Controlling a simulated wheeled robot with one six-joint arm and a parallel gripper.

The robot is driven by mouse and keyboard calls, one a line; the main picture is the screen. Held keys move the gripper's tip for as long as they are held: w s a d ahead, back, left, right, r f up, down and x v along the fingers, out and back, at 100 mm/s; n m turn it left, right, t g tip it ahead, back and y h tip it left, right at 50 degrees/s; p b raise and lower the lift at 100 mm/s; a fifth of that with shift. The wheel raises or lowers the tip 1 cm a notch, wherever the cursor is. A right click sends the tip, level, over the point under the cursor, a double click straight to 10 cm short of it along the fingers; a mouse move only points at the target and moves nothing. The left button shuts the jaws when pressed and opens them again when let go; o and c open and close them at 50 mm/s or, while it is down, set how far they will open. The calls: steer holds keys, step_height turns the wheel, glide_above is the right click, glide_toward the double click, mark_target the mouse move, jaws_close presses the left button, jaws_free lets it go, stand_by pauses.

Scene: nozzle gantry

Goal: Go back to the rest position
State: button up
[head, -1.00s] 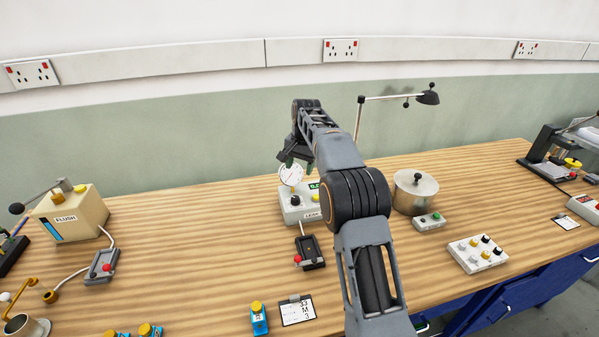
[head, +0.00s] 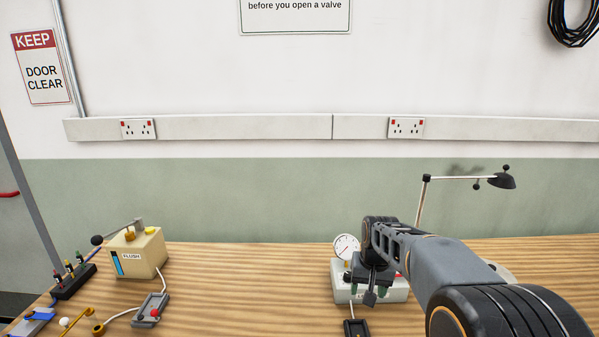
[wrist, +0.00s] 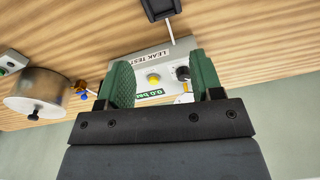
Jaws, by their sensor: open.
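My gripper (wrist: 160,85) shows in the wrist view with its two green finger pads apart and nothing between them. Beyond the pads is the grey leak test box (wrist: 150,70), with a yellow button, a black knob and a green display reading 0.0 bar. In the head view my gripper (head: 368,290) is in front of the leak test box (head: 402,288), below and right of its round white dial (head: 346,247). My arm hides part of the box and the bench behind it. I cannot tell the exact gap between gripper and box.
The cream flush box (head: 140,255) stands on the bench at left, with a small grey switch box (head: 150,310) in front. A metal pot (wrist: 38,95) stands beside the leak test box. Bench between flush and leak boxes is clear.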

steer(key=s+r+n+t, duration=0.1)
steer(key=s+r+t, duration=0.1)
steer(key=s, duration=1.7)
steer(key=shift+a+r+n+t, duration=0.4)
steer(key=shift+t, duration=0.1)
